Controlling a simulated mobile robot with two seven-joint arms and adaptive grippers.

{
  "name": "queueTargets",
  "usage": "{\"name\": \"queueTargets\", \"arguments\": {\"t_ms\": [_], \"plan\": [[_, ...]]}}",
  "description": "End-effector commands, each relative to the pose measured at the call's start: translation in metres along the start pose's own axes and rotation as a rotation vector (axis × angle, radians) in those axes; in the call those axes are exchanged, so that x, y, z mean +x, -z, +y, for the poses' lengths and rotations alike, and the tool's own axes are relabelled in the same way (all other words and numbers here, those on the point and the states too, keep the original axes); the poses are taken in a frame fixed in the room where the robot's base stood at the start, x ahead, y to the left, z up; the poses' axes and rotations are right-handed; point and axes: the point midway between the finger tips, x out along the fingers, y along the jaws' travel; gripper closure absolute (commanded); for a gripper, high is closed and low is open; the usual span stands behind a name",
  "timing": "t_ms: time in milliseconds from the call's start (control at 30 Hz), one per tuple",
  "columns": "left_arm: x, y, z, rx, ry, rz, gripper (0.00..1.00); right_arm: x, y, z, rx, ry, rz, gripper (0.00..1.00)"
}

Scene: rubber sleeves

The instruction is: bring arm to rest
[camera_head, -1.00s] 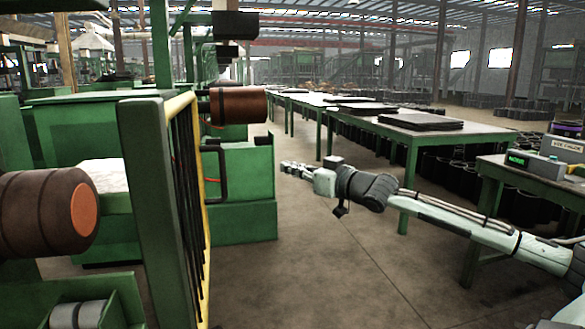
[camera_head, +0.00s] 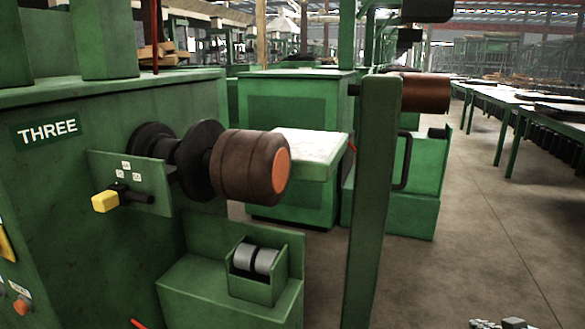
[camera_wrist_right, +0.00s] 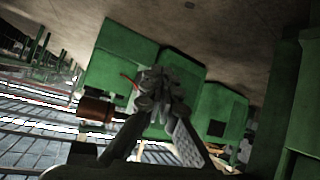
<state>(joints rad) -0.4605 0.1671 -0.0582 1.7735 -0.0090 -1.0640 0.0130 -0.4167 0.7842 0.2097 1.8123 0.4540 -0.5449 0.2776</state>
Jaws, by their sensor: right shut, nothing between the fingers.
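My right gripper (camera_head: 503,323) shows only as a small grey piece at the bottom edge of the head view, towards the right. Most of the right arm is out of that picture. In the right wrist view the gripper (camera_wrist_right: 160,88) is shut, its fingertips together and empty, over green machinery that appears tilted. My left gripper is in neither view.
A green machine marked THREE (camera_head: 48,133) stands at left with a brown drum (camera_head: 238,163), a yellow-handled lever (camera_head: 107,201) and a small roller box (camera_head: 254,275). A green post (camera_head: 374,210) rises mid-picture. Green tables (camera_head: 505,98) stand far right. Open floor (camera_head: 465,235) lies right of the post.

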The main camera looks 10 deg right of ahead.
Motion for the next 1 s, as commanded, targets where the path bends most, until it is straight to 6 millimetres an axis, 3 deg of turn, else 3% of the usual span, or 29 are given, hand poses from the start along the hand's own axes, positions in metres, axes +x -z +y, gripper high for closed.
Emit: {"name": "queueTargets", "arguments": {"t_ms": [33,200,300,400,500,633,1000], "plan": [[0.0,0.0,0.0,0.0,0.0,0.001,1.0,0.003,-0.038,-0.017,0.0,0.0,-0.068,1.0],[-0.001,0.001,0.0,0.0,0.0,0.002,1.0,-0.002,-0.152,-0.081,-0.05,0.009,-0.297,1.0],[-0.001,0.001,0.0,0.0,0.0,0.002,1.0,-0.015,-0.21,-0.128,-0.084,0.033,-0.426,1.0],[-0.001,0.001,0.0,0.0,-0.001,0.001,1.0,-0.031,-0.253,-0.173,-0.123,0.063,-0.536,1.0],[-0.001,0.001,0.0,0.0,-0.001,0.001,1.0,-0.047,-0.281,-0.21,-0.154,0.092,-0.617,1.0],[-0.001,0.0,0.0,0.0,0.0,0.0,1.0,-0.06,-0.3,-0.238,-0.182,0.115,-0.677,1.0],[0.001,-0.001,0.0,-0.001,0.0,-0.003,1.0,-0.064,-0.305,-0.246,-0.191,0.122,-0.695,1.0]]}}
